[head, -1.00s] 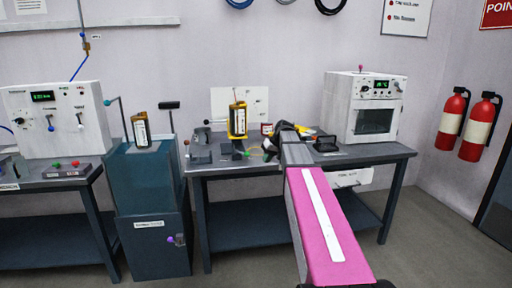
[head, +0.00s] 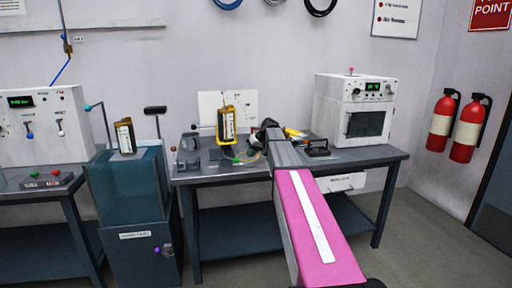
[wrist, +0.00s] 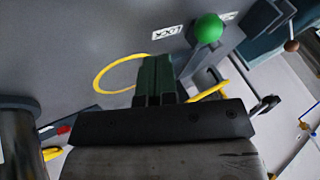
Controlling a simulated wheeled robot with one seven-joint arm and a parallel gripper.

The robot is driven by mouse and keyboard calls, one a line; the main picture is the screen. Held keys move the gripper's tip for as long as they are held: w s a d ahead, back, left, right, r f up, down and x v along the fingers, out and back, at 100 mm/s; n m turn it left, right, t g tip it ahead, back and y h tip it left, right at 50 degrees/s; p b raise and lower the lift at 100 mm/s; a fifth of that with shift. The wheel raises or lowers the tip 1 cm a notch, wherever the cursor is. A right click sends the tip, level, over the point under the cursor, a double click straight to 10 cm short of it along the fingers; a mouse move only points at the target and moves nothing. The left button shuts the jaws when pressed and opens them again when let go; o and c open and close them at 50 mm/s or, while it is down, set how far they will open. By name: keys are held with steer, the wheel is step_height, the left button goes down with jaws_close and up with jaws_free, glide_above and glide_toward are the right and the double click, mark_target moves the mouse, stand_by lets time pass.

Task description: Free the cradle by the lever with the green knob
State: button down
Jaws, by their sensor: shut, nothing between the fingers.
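The green knob (wrist: 208,28) is a round ball on a dark lever mount, beside a small white label in the wrist view. It shows small at the bench front in the head view (head: 237,160). My gripper (wrist: 155,62) has dark green fingers pressed together and empty. Its fingertips are left of and below the knob in the wrist view, apart from it. In the head view my arm hides most of the gripper. A yellow and black unit (head: 227,122) stands upright in the cradle, behind and left of the knob. The cradle's base is partly hidden.
A yellow loop (wrist: 98,78) lies by the fingers in the wrist view. Grey fixtures (head: 188,150) stand left of the cradle. A white oven (head: 355,110) and a black-handled item (head: 317,148) are to the right. A teal cabinet (head: 130,185) stands left of the bench.

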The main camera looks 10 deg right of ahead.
steer(key=shift+s+a+f, duration=0.1)
steer(key=shift+a+f, duration=0.1)
steer(key=shift+a, duration=0.45)
steer(key=shift+s+a+f, duration=0.1)
steer(key=shift+a+f, duration=0.1)
steer(key=shift+a, duration=0.5)
steer(key=shift+s+a+f, duration=0.1)
steer(key=shift+a+f, duration=0.1)
steer(key=shift+a, duration=0.45)
steer(key=shift+s, duration=0.1)
